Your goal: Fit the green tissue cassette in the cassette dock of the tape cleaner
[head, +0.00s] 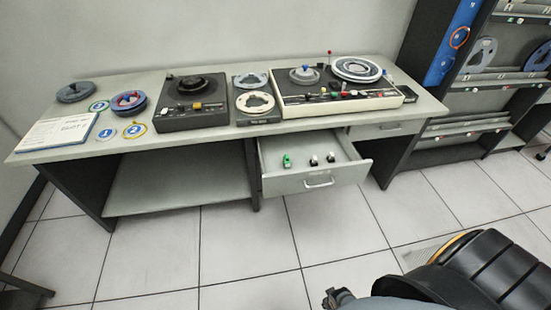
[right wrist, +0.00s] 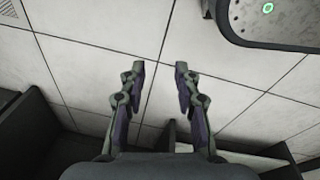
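The green tissue cassette (head: 287,160) stands in the open drawer (head: 318,183) under the desk, left of two black-and-white pieces (head: 322,159). A dark tape machine (head: 193,104) with a reel on top and orange and white controls sits on the desk. A larger cream-fronted tape machine (head: 342,97) is to its right. I cannot tell for sure which one is the tape cleaner, and the cassette dock is too small to make out. My right gripper (right wrist: 158,95) is open and empty above floor tiles in the right wrist view, well away from the drawer. My left gripper is not in view.
The desk (head: 140,155) also holds several loose reels and a white card (head: 58,131) at left. A small dark unit with reels (head: 256,106) stands between the machines. A tape rack (head: 465,100) is at right. The tiled floor (head: 240,245) before the desk is clear.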

